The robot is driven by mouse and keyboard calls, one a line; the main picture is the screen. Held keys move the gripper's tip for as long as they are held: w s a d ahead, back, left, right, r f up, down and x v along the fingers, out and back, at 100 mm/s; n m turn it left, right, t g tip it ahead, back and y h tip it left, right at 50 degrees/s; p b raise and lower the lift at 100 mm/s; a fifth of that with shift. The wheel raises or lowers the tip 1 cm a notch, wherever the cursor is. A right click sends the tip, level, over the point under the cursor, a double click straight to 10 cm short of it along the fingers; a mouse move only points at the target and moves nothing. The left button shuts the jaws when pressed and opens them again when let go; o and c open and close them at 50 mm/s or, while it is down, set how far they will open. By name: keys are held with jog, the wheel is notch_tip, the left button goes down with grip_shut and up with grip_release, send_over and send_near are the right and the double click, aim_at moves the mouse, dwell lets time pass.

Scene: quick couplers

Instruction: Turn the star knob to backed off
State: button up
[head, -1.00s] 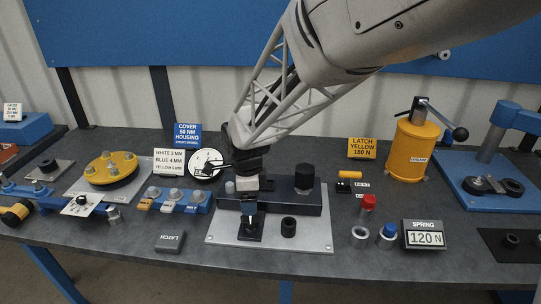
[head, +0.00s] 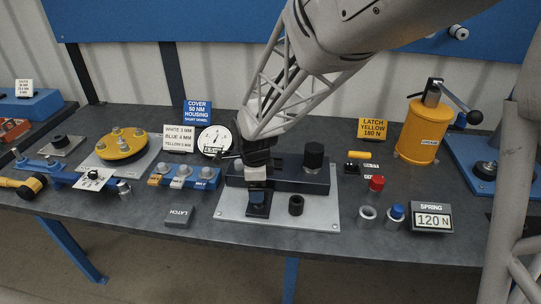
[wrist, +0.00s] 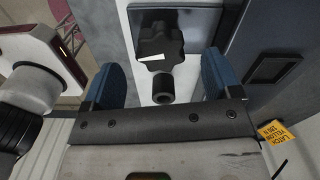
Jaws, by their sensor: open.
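The black star knob (wrist: 160,42) shows in the upper middle of the wrist view, with a white pointer mark on it. It lies just beyond and between the lines of my two blue fingertips. My gripper (wrist: 160,80) is open, with a finger on either side of a black round stub (wrist: 163,86). I see no finger touching the knob.
The spring display (head: 432,218) and red-topped and blue-topped pegs stand farther right. A latch block (head: 179,217) lies left.

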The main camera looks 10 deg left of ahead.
jog(key=shift+f, duration=1.8)
jog(key=c, duration=0.9)
jog(key=shift+c, duration=0.2)
